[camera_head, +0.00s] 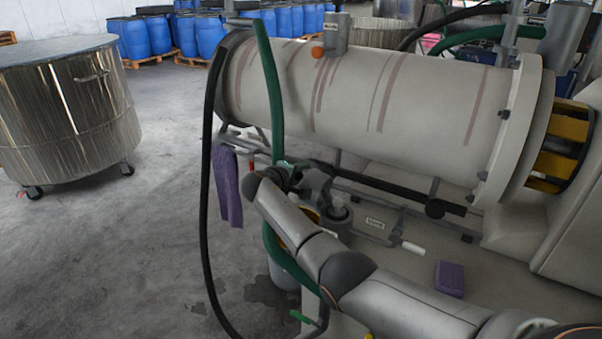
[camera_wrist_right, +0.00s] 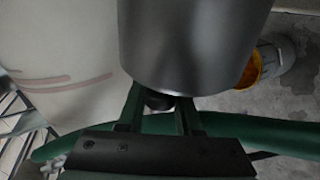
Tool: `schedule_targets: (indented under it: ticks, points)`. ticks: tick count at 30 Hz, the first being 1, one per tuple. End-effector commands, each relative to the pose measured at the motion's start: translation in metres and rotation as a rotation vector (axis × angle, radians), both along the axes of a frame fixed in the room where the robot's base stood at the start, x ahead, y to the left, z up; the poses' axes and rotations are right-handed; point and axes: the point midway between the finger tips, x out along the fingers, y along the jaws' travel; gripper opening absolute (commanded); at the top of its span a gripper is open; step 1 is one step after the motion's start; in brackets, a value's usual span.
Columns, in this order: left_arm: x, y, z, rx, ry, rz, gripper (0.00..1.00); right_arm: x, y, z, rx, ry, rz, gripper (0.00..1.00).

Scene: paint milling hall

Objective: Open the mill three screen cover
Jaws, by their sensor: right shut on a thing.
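The mill (camera_head: 370,95) is a long pale horizontal cylinder with brownish drip streaks. My right arm reaches from the lower right to its left end, and my right gripper (camera_head: 288,177) is low beside the hoses there. In the right wrist view, the two fingers of my right gripper (camera_wrist_right: 158,112) are closed around a small dark knob-like part (camera_wrist_right: 157,100). It sits against the lower edge of a smooth grey cylindrical body (camera_wrist_right: 195,45). Whether this body is the screen cover I cannot tell. The grip itself is small and dark in the head view. My left gripper is not in view.
A green hose (camera_head: 271,85) and a black hose (camera_head: 208,180) hang close to my right gripper. A purple cloth (camera_head: 227,185) hangs to its left. A purple block (camera_head: 450,278) lies on the mill's base. A steel vat (camera_head: 65,115) stands at left; grey floor between is clear.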

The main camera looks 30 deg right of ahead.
Motion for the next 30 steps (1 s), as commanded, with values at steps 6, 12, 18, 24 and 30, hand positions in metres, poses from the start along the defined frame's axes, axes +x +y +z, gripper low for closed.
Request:
schedule_targets:
  ticks: [6,12,18,24,30]
  points:
    - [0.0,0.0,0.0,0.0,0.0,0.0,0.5,0.0,0.0,-0.001,0.002,0.001,0.001,0.48]
    - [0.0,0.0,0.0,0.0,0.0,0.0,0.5,0.0,0.0,-0.001,0.001,0.0,0.0,0.63]
    - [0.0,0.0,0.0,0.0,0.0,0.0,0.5,0.0,0.0,0.0,0.0,-0.001,0.0,0.63]
    - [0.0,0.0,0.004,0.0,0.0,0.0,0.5,-0.004,0.009,0.005,0.001,-0.004,0.001,0.63]
    - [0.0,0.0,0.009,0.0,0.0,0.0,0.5,-0.018,0.032,0.015,0.003,-0.004,0.003,0.63]
